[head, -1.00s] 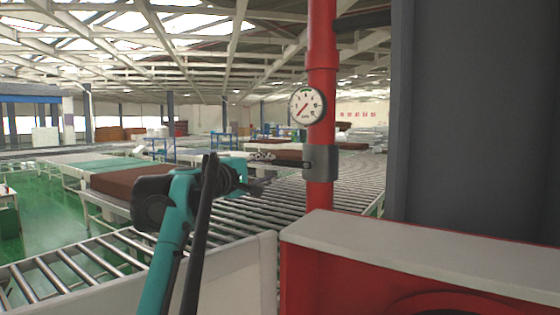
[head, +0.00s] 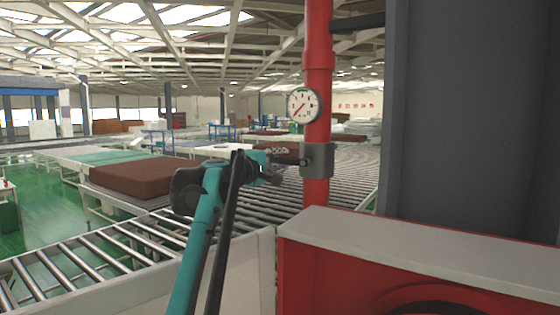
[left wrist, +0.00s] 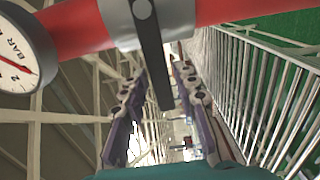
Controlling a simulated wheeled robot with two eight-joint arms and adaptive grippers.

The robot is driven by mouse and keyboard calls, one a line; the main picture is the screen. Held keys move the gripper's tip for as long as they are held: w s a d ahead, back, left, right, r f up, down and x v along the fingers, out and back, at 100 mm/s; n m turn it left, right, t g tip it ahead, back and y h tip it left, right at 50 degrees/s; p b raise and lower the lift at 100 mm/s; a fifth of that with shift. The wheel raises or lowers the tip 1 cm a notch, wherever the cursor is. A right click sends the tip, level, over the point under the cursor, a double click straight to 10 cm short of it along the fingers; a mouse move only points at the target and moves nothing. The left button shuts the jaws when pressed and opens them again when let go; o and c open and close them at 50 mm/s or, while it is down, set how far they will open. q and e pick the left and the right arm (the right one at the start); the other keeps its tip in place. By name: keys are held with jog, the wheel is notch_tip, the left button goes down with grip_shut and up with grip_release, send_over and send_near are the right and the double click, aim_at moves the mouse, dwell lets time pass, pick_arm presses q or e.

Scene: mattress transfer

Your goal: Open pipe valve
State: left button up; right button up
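The red pipe (head: 318,95) stands upright and carries a grey valve body (head: 318,160), which also shows in the left wrist view (left wrist: 118,18). A dark lever handle (left wrist: 153,55) sticks out from the valve. In the head view the handle (head: 287,160) points left, across the pipe. My left gripper (head: 270,172) is just left of the valve. In the left wrist view its two fingers (left wrist: 161,72) are apart, one on each side of the handle, with gaps between them and it. The fingertips are partly hidden in the head view. My right gripper is not in view.
A round pressure gauge (head: 303,105) sits on the pipe above the valve. A red box with a pale top (head: 430,240) stands at the lower right, beside a dark column (head: 475,110). A roller conveyor (head: 150,235) and brown mattress (head: 140,176) lie behind my left arm.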

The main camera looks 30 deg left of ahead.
pick_arm(q)
jog(key=shift+w+a, duration=0.1)
jog(key=shift+w, duration=0.05)
grip_shut()
jog(key=shift+f, duration=0.1)
jog(key=shift+d+f+n+b, duration=0.15)
jog(key=shift+d+f+n, duration=0.1)
jog(key=shift+f+n, duration=0.7)
jog(key=shift+d+f+n+b, duration=0.2)
jog(key=shift+f+n, duration=0.2)
jog(key=shift+n, duration=1)
jog(key=shift+d+f+n+b, duration=0.1)
jog(key=shift+d+f+n, duration=0.15)
jog(key=shift+f+n, duration=0.7)
jog(key=shift+r+n, duration=0.2)
jog(key=shift+n, duration=0.1)
jog(key=shift+o, duration=2.4)
grip_release()
jog(key=shift+w+a+f, duration=0.1)
